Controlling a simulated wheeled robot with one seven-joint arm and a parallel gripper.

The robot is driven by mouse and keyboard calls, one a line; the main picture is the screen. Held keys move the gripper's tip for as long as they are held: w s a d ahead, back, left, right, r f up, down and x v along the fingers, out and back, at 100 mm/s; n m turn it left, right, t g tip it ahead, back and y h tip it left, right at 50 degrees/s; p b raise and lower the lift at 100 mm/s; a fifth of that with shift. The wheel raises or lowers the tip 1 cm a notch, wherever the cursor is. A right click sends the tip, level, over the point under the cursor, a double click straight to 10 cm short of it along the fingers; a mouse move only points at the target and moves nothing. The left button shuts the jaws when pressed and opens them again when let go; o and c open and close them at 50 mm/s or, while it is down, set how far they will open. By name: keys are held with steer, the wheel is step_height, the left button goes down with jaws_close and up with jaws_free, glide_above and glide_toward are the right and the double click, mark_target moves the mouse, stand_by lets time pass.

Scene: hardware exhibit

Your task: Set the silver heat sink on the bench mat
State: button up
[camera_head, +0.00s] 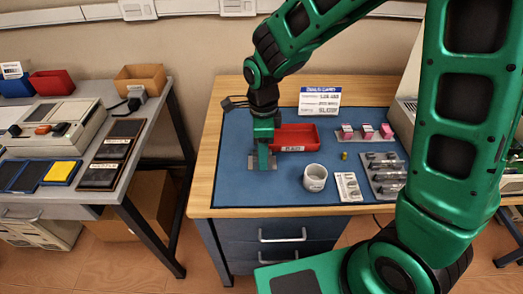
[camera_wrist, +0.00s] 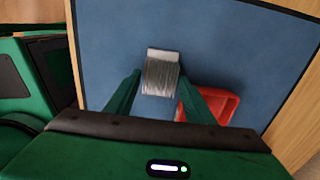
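The silver heat sink (camera_wrist: 161,76), a finned block with a flat plain end, is over the blue bench mat (camera_wrist: 215,40) in the wrist view. My gripper (camera_wrist: 160,73) has one finger on each side of it, very close to its sides. Whether both fingers press on it is not clear. In the head view my gripper (camera_head: 263,163) points down at the left part of the mat (camera_head: 235,185), and the heat sink (camera_head: 273,162) shows on both sides of the fingers. It appears at mat level; contact underneath is hidden.
A red bin (camera_head: 312,134) stands just right of my gripper. A white cup (camera_head: 315,178), a white card (camera_head: 348,187), pink-topped pieces (camera_head: 366,131) and a tray of metal parts (camera_head: 385,172) lie further right. A sign (camera_head: 320,101) stands behind. The mat's front left is clear.

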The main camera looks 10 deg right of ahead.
step_height(320, 180, up, 12)
steer(key=s+d+r+n, duration=0.1)
steer(key=s+d+n, duration=0.2)
steer(key=d, duration=0.6)
steer(key=s+d+r+n, duration=0.1)
steer(key=s+d+n, duration=0.25)
steer(key=d, duration=0.65)
steer(key=s+d+f+n, duration=0.2)
steer(key=s+d+n, duration=0.5)
steer(key=s, duration=0.8)
steer(key=d, duration=0.2)
steer(key=shift+d, duration=0.4)
steer(key=shift+s, duration=0.1)
